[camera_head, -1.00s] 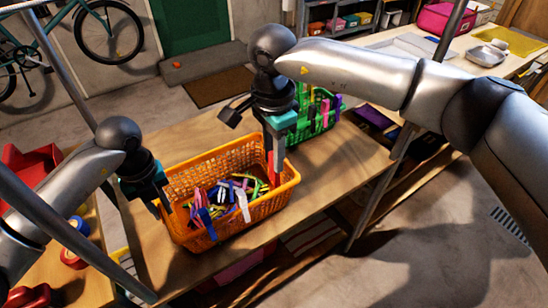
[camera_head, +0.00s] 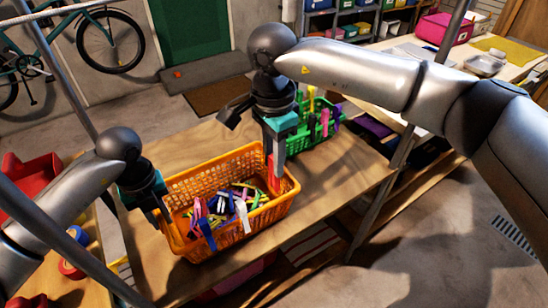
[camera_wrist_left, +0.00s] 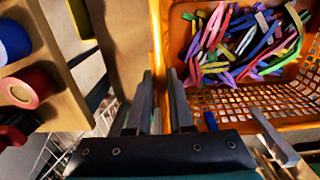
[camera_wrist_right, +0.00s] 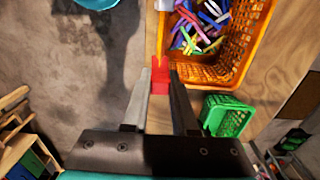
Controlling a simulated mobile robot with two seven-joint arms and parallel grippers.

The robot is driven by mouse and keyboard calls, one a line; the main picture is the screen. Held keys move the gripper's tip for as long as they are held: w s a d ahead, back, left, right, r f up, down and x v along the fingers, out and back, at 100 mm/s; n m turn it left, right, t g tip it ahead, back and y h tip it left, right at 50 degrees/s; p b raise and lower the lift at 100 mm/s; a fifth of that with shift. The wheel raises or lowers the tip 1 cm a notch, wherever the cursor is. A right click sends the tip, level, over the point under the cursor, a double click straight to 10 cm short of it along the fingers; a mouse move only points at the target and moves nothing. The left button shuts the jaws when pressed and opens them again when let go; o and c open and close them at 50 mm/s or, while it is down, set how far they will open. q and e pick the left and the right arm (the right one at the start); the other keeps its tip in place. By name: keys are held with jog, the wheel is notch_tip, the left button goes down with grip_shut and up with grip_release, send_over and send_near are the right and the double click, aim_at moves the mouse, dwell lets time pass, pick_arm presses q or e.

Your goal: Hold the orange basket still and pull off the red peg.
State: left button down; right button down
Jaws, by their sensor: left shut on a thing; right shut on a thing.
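The orange basket (camera_head: 222,166) stands upright on the wooden bench, with many coloured pegs loose inside. My left gripper (camera_head: 160,212) is shut on its left end rim; the left wrist view shows that rim (camera_wrist_left: 157,40) by the fingers. The red peg (camera_head: 273,178) is upright at the basket's right end. My right gripper (camera_head: 273,158) is shut on it from above; the right wrist view shows the red peg (camera_wrist_right: 160,76) between the fingertips, beside the basket rim. I cannot tell whether its lower end still grips the rim. Blue and white pegs hang on the near rim.
A green basket (camera_head: 303,137) with pegs on its rim stands just behind, close to my right gripper. The wooden bench (camera_head: 335,170) is clear to the right. A red bin (camera_head: 30,182) and tape rolls (camera_head: 72,268) are at the left.

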pick_arm(q)
jog(key=c, duration=0.7)
grip_release()
